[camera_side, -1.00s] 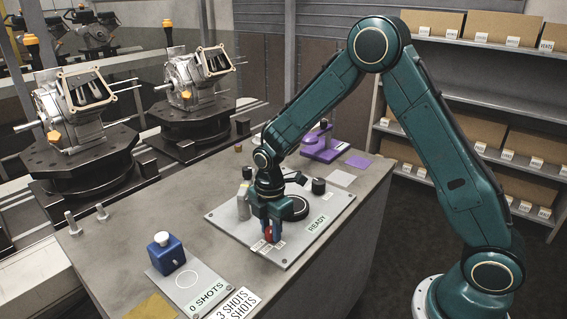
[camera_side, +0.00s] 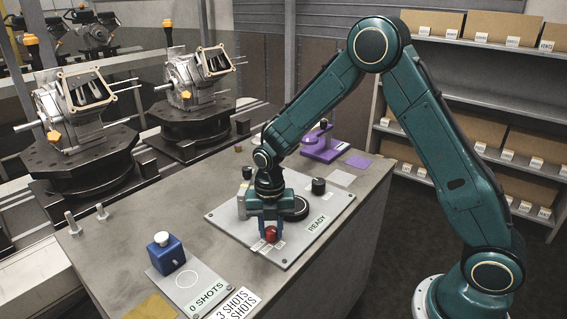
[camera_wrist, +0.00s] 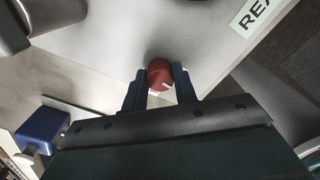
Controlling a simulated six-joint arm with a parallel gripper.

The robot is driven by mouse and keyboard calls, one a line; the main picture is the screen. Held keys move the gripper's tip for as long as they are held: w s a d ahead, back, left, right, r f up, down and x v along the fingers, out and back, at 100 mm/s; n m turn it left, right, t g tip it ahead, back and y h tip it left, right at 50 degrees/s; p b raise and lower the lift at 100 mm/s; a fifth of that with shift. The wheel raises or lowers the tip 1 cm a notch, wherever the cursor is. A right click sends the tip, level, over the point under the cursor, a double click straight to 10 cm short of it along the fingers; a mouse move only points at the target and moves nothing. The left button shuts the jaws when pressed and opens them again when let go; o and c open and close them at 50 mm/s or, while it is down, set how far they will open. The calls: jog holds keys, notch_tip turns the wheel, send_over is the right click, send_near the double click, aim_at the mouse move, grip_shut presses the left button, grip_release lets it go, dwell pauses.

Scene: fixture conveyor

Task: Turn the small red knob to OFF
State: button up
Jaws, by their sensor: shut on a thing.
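The small red knob (camera_side: 270,233) sits near the front edge of a pale panel (camera_side: 307,243), with small white labels (camera_side: 279,244) beside it. It also shows in the wrist view (camera_wrist: 159,76), with pale marks on its lower side. My gripper (camera_side: 268,228) points down over the panel, its blue fingers on either side of the knob. In the wrist view my gripper (camera_wrist: 160,88) is shut on the knob. The words on the small labels are too small to read.
A READY label (camera_side: 317,224), a black round part (camera_side: 293,208) and a black knob (camera_side: 318,186) are on the panel. A blue block (camera_side: 166,255) stands on the 0 SHOTS plate (camera_side: 205,296) at the left. A purple fixture (camera_side: 320,147) stands behind.

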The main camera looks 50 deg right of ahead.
aim_at(271, 229)
jog(key=shift+n, duration=0.4)
jog(key=o, duration=1)
jog(key=shift+r, duration=0.1)
notch_tip(271, 229, up, 14)
jog(key=shift+f, duration=0.15)
dwell(0.5)
